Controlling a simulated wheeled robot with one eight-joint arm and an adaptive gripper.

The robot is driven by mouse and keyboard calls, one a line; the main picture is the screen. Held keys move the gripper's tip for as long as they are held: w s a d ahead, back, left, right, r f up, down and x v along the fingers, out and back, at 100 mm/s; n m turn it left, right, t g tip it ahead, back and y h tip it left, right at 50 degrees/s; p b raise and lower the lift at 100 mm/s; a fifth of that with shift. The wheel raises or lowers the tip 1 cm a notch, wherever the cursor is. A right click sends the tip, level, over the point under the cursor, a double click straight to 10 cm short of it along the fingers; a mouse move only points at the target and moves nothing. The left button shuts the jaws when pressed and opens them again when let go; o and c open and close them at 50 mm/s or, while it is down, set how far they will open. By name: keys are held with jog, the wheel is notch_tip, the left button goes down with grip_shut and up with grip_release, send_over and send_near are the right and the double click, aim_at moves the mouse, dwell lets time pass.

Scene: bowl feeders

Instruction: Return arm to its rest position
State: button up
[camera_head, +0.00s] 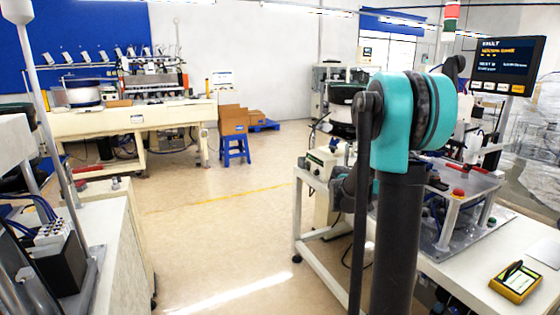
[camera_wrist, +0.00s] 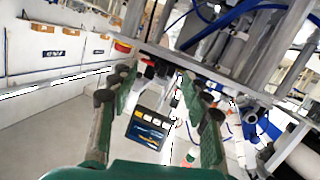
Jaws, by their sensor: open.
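My arm, with a teal joint and a dark link, stands in the right half of the head view. My gripper (camera_wrist: 157,80) shows in the wrist view as two green fingers with dark joints. The fingers are spread apart, with nothing held between them. In the head view the gripper is not clearly visible. Beyond the fingers in the wrist view is a dark display panel (camera_wrist: 147,130), apart from them as far as I can tell. Metal machine framing (camera_wrist: 225,70) fills the upper right of the wrist view, close to the fingertips.
A white workbench (camera_head: 450,275) with a machine plate and a yellow handheld device (camera_head: 517,283) stands at right. A fault display (camera_head: 494,64) hangs above it. A machine (camera_head: 95,215) stands at left. A blue stool (camera_head: 234,150) and boxes stand farther back. The middle floor is clear.

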jog(key=s+a+f+n+t+y, duration=0.1)
jog(key=s+a+f+n+y, duration=0.6)
jog(key=s+a+f, duration=0.3)
jog(key=s+a+f+n+t+y, duration=0.1)
jog(key=s+a+f+n+y, duration=0.6)
jog(key=a, duration=1.1)
jog(key=s+f+y, duration=0.1)
jog(key=s+f, duration=0.3)
jog(key=s, duration=0.2)
jog(key=shift+s+n+y, duration=0.2)
jog(key=shift+n+y, duration=0.1)
